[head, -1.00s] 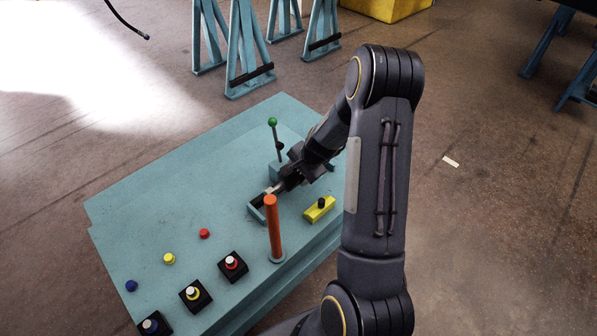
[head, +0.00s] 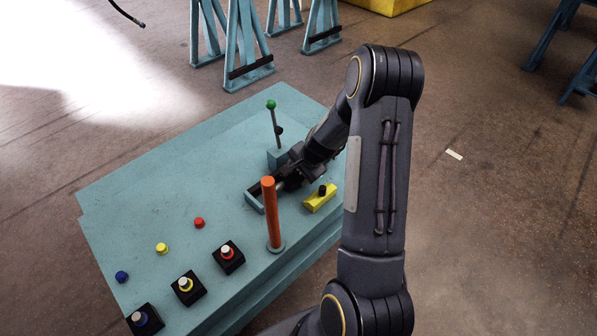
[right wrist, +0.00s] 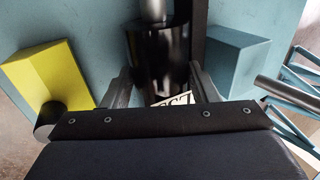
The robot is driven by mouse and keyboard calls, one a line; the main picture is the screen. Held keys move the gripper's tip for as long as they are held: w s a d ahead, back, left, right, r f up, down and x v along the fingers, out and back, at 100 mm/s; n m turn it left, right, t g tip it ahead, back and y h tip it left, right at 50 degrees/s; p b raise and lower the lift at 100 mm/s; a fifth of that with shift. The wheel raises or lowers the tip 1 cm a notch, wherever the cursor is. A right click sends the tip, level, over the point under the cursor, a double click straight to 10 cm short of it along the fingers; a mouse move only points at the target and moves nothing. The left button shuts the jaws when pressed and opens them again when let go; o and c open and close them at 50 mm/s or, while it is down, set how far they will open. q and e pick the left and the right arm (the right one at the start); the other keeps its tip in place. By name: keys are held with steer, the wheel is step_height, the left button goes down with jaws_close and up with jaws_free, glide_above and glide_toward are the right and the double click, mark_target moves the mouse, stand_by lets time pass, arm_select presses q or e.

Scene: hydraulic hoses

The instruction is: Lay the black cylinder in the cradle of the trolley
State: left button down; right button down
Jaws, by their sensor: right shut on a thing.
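The black cylinder (right wrist: 160,60) sits between the two fingers of my right gripper (right wrist: 158,88) in the right wrist view, with a silver rod (right wrist: 152,9) at its far end. My right gripper (head: 284,184) is shut on it, low over the teal trolley (head: 170,190). The open-framed teal cradle (head: 256,202) is on the trolley top, just left of the gripper and partly hidden by it and an orange post. I cannot tell whether the cylinder touches the cradle. My left gripper is not in view.
The upright orange post (head: 272,215) stands close in front of the gripper. A yellow block with a black knob (head: 320,198) is to its right, a green-tipped lever (head: 275,125) behind. Several coloured buttons are at the near left. The trolley's left middle is clear.

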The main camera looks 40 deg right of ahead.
steer(key=shift+w+r, duration=0.1)
steer(key=shift+r, duration=0.05)
steer(key=shift+c, duration=2.4)
jaws_free()
steer(key=shift+s+f, duration=0.2)
steer(key=p+v, duration=0.2)
steer(key=v, duration=0.6)
steer(key=shift+w, duration=0.15)
steer(key=shift+a+r, duration=0.1)
